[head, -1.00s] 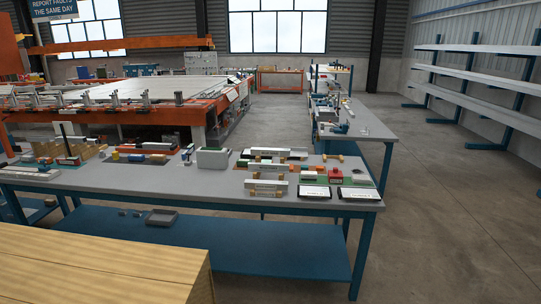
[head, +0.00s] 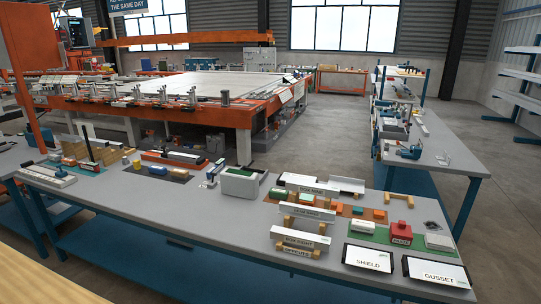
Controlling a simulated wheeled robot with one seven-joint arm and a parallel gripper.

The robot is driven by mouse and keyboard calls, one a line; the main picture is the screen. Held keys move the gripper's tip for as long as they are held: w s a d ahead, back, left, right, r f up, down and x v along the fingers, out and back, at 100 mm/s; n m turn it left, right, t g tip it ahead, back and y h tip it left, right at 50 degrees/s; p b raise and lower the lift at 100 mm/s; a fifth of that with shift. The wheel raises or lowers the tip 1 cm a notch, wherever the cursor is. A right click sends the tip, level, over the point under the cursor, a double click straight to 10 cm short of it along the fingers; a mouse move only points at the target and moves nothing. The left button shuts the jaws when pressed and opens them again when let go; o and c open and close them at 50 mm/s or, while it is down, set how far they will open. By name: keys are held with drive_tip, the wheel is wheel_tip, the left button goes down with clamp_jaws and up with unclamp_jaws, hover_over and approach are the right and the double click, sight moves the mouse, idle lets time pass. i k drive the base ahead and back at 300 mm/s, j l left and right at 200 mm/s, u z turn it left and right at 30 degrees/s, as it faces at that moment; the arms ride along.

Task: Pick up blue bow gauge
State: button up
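No thing in the head view can be made out for certain as the blue bow gauge. Several pale lettered bars rest on small wooden blocks on the grey bench (head: 205,225); the front bar (head: 300,238) and the middle bar (head: 304,212) lie in a row with a rear bar (head: 311,184). Their lettering is too small to read surely. My gripper is out of view.
Black-edged SHIELD (head: 368,257) and GUSSET (head: 436,271) cards lie at the bench's right front. A red block (head: 400,233) sits on a green mat. An orange jig table (head: 190,112) stands behind; another bench (head: 440,155) is at right. Concrete floor lies between them.

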sight(221, 163)
drive_tip(key=i+l+u, duration=0.1)
drive_tip(key=i+u, duration=0.25)
drive_tip(key=i+l+u, duration=0.65)
drive_tip(key=i+j, duration=0.05)
drive_tip(key=j, duration=0.05)
